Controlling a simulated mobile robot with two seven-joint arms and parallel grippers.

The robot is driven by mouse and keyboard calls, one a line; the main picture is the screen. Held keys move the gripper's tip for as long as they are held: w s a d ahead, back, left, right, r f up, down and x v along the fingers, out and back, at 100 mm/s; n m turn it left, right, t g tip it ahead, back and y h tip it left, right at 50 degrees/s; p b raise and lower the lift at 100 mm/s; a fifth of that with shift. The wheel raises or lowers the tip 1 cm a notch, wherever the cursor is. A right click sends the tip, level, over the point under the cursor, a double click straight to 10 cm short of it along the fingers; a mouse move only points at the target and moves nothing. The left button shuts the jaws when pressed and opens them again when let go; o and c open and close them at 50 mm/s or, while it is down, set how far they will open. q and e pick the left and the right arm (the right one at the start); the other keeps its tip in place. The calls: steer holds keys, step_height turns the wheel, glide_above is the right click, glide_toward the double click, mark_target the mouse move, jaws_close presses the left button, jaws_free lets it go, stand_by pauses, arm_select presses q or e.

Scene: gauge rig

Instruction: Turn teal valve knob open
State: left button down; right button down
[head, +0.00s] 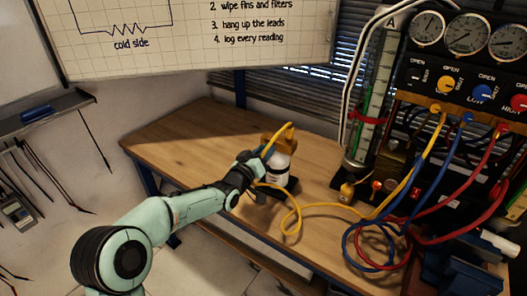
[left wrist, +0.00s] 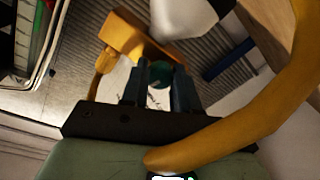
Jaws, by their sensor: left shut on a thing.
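The teal valve knob (left wrist: 161,74) shows in the left wrist view between the two fingers of my left gripper (left wrist: 158,80), beside a yellow-orange valve body (left wrist: 128,36). The gripper is shut on the knob; the fingers cover its sides. In the head view the valve body (head: 279,142) sits on top of a white canister (head: 282,168) on the bench. My left gripper (head: 264,154) reaches it from the left, and the knob is hidden there. How far the knob is turned cannot be told. My right gripper is in neither view.
A yellow hose (head: 320,206) loops from the valve across the wooden bench (head: 190,135); it passes close to my gripper in the wrist view (left wrist: 270,112). Blue and red hoses (head: 396,240), a glass cylinder (head: 372,95) and the gauge panel (head: 470,80) stand at right. The bench's left part is clear.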

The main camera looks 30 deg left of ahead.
arm_select(q)
steer(key=shift+n, duration=1.5)
steer(key=shift+p, duration=0.3)
steer(key=c, duration=0.8)
jaws_free()
steer(key=shift+c, duration=0.2)
steer(key=shift+s, duration=0.1)
steer(key=s, duration=1.3)
steer(key=shift+s, duration=0.15)
steer(key=shift+d, duration=0.15)
